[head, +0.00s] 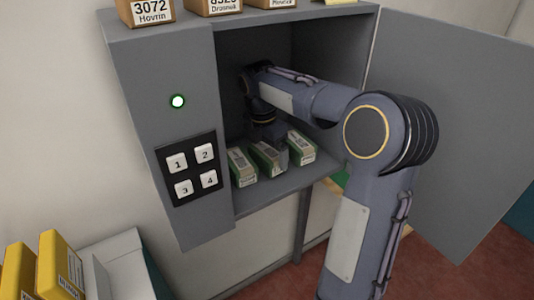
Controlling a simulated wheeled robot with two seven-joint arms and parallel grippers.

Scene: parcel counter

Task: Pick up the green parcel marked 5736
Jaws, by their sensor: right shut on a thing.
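Several green parcels stand in a row inside the open grey locker (225,205): a left one (242,168), a middle one (264,158) and a right one (301,148). Their labels are too small to read, so I cannot tell which is marked 5736. My right arm reaches into the locker from the right. My right gripper (277,152) points down at the middle parcel and is shut on it; its fingertips are partly hidden. The parcel seems still level with its neighbours. My left gripper is not in view.
The locker door (450,130) stands wide open at the right. A keypad (188,174) and a lit green lamp (178,101) are on the front panel. Labelled boxes (148,12) stand on top. Yellow parcels (60,265) are at the lower left beside a white bin (118,262).

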